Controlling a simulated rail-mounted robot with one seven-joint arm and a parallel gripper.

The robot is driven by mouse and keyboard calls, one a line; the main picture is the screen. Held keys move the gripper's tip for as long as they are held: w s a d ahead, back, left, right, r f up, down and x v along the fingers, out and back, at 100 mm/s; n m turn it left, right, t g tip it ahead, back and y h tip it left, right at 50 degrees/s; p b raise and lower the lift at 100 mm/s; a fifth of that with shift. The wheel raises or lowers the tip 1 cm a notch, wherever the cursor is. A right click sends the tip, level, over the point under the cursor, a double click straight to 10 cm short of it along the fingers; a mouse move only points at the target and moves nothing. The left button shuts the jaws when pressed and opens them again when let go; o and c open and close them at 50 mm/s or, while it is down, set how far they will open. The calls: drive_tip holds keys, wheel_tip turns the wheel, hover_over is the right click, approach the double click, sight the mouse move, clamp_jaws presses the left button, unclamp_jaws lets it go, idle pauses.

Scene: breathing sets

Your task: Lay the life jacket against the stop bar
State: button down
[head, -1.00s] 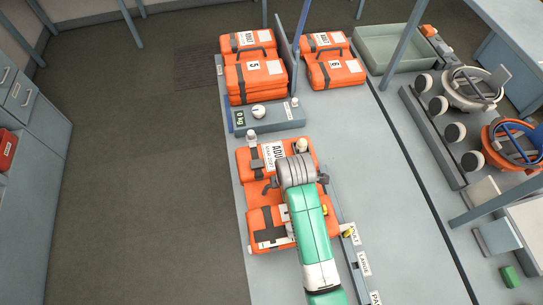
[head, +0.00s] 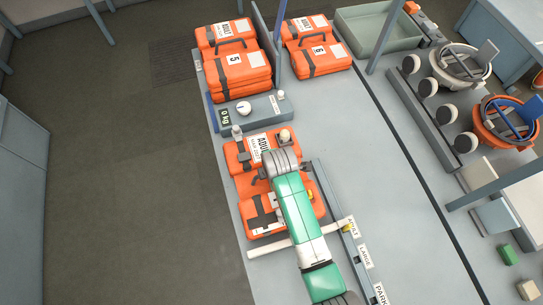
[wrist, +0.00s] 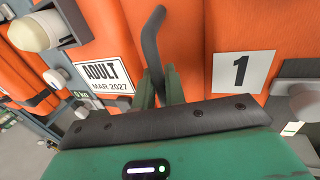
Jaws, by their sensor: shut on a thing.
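An orange life jacket (head: 241,153) with an "ADULT" label lies on the grey bench in the head view, partly under my arm. In the wrist view, the jacket (wrist: 225,25) fills the background, with an "ADULT MAR 2027" label and a "1" tag. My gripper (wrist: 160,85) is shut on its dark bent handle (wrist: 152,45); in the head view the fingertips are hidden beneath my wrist. A pale bar (head: 285,243), possibly the stop bar, lies across the bench just in front of the orange lower part (head: 247,209). Whether they touch is unclear.
A scale (head: 245,109) stands behind the jacket, with stacked orange jackets (head: 243,72) marked 5 beyond and others marked 6 (head: 320,60) beside them. A labelled rail (head: 345,235) runs along the right. Bench space (head: 365,150) further right is clear.

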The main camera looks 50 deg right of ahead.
drive_tip(key=shift+f, duration=1.55)
drive_tip(key=c, duration=1.5)
unclamp_jaws()
drive_tip(key=shift+o, duration=0.2)
drive_tip(key=p+v, duration=0.1)
drive_tip(key=v, duration=1.1)
